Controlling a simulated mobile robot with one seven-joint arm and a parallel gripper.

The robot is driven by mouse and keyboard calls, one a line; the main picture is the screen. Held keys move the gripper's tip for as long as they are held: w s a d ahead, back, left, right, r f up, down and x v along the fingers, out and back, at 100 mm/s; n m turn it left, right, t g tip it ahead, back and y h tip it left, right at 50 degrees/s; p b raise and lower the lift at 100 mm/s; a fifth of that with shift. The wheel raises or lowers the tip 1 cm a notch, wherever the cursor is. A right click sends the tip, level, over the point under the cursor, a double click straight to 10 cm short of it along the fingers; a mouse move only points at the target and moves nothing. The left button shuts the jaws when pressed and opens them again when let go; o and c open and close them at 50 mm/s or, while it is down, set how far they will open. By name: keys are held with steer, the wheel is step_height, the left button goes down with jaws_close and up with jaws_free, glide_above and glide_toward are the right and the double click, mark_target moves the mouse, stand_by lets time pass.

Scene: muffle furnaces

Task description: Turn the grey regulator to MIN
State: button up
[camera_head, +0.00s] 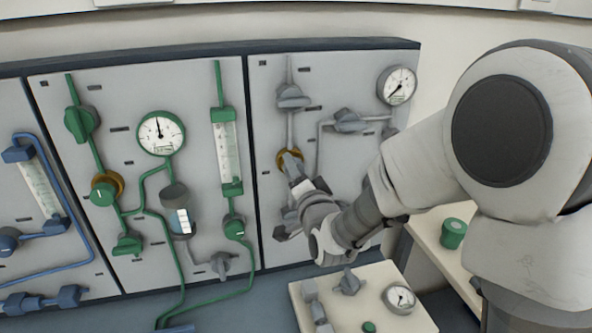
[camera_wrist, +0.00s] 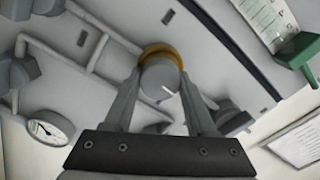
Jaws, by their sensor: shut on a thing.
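The grey regulator (camera_head: 286,160) with its brass ring is on the right-hand wall panel, in the grey pipe line. In the wrist view its round grey knob (camera_wrist: 160,76) sits between my two fingers, with the brass ring behind it. A short white mark on the knob's face points to the lower right in that view. My gripper (camera_head: 298,174) is shut on the knob, one finger on each side; it also shows in the wrist view (camera_wrist: 158,88). The scale lettering around the knob is not readable.
Grey valves (camera_head: 292,97) and a dial gauge (camera_head: 397,85) sit close by on the same panel. The middle panel has green pipes and a green regulator (camera_head: 103,193).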

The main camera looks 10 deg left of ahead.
steer(key=shift+f+n+b, duration=0.1)
steer(key=shift+n+b, duration=0.2)
steer(key=shift+b, duration=0.3)
steer(key=n+b, duration=0.2)
steer(key=b, duration=0.2)
steer(key=shift+f+n, duration=0.15)
steer(key=shift+n, duration=0.15)
steer(key=n+b, duration=0.5)
steer(key=b, duration=0.2)
steer(key=n+b, duration=0.5)
steer(key=shift+s+a+n, duration=0.1)
steer(key=shift+n, duration=0.3)
steer(key=n+b, duration=0.3)
steer(key=n, duration=0.1)
steer(key=shift+r, duration=0.25)
steer(key=shift+r+n, duration=0.1)
steer(key=shift+n, duration=0.2)
steer(key=o, duration=1.4)
steer(key=shift+c, duration=0.2)
